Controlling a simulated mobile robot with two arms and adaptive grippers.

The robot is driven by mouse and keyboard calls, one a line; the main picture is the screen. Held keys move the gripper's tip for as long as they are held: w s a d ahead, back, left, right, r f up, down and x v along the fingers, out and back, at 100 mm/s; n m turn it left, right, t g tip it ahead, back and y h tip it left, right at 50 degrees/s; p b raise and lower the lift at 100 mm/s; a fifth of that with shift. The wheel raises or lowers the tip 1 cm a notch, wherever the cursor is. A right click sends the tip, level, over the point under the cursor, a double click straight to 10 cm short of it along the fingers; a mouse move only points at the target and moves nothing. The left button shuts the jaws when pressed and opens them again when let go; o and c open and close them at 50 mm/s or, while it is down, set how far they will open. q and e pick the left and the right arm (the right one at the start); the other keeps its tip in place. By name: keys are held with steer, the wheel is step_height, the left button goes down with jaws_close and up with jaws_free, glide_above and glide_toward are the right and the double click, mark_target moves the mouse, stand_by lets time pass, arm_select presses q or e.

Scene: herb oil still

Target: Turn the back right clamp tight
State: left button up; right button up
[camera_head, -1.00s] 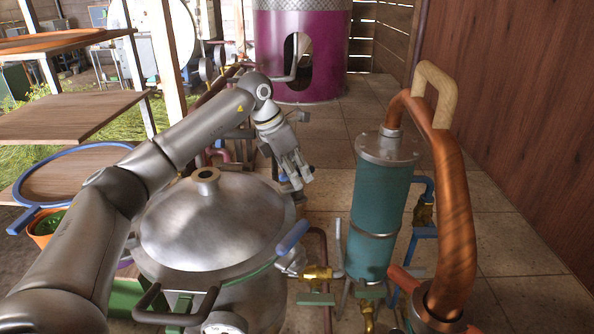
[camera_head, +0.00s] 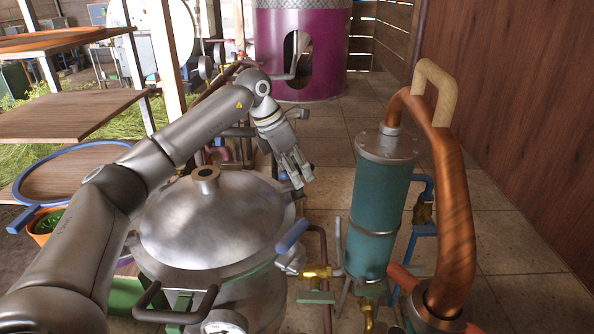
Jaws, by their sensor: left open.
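The silver still pot has a domed lid (camera_head: 205,225) with a short open neck (camera_head: 205,177) on top. My left arm reaches over the left and far side of the lid. My left gripper (camera_head: 298,178) hangs beside the back right of the lid rim, fingers pointing down, and is open. The back right clamp cannot be made out clearly; the gripper and wrist cover that part of the rim. A blue-gripped handle (camera_head: 292,235) stands at the right side of the rim, nearer to me. My right gripper is not in view.
A teal cylinder (camera_head: 378,210) and a thick copper pipe (camera_head: 455,215) stand to the right of the pot. A brass valve (camera_head: 318,272) sits low between pot and cylinder. Wooden shelves (camera_head: 70,117) are at the left. A purple vessel (camera_head: 335,60) stands behind on tiled floor.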

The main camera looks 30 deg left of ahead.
arm_select(q)
steer(key=v, duration=1.1)
steer(key=shift+r, duration=0.35)
stand_by(0.7)
